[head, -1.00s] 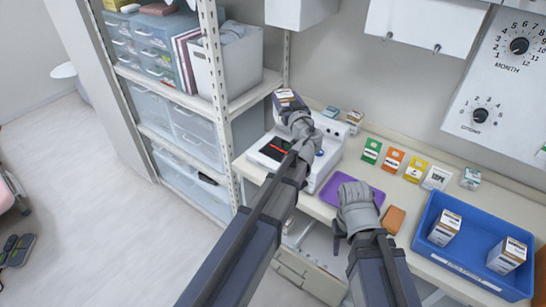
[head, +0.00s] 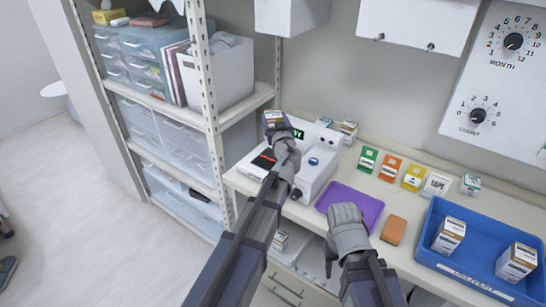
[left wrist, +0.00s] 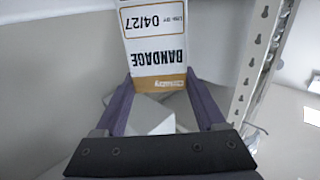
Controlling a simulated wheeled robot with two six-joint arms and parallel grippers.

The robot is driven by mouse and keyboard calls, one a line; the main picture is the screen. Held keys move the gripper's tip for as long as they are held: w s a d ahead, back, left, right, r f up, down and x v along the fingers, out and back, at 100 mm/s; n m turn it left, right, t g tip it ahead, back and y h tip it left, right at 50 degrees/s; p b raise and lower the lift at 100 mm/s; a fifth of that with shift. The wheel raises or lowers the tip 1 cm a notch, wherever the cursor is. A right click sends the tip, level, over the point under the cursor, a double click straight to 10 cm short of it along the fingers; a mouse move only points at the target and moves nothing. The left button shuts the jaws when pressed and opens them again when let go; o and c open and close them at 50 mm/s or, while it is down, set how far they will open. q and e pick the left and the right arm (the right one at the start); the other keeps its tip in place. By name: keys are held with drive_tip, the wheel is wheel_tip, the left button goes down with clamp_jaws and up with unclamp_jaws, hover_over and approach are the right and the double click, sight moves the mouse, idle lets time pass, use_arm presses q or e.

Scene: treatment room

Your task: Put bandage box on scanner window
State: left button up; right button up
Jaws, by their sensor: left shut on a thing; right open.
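The bandage box (head: 274,118), white with orange and dark markings, is held in my left gripper (head: 277,130) above the back part of the scanner. In the left wrist view its label (left wrist: 155,40) reads BANDAGE upside down, and the two fingers close on its sides. The white scanner (head: 318,172) stands on the counter. Its dark scanner window (head: 262,161), with a red line, is partly hidden by my left arm. The box appears raised and apart from the window. My right gripper (head: 346,215) is open and empty beside the purple mat.
A blue tray (head: 440,262) at the right holds two similar boxes. The purple mat (head: 362,203) and an orange-brown block (head: 394,230) lie on the counter. Coloured cartons (head: 390,167) line the wall behind. A shelf unit with a metal post (head: 210,110) stands close at the left.

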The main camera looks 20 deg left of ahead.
use_arm(q)
drive_tip(key=shift+f+b, duration=5.05)
drive_tip(key=shift+b, duration=0.05)
drive_tip(key=shift+f, duration=0.15)
drive_tip(key=o, duration=1.4)
drive_tip(key=shift+r, duration=0.3)
drive_tip(key=v, duration=1.2)
drive_tip(key=shift+f, duration=0.1)
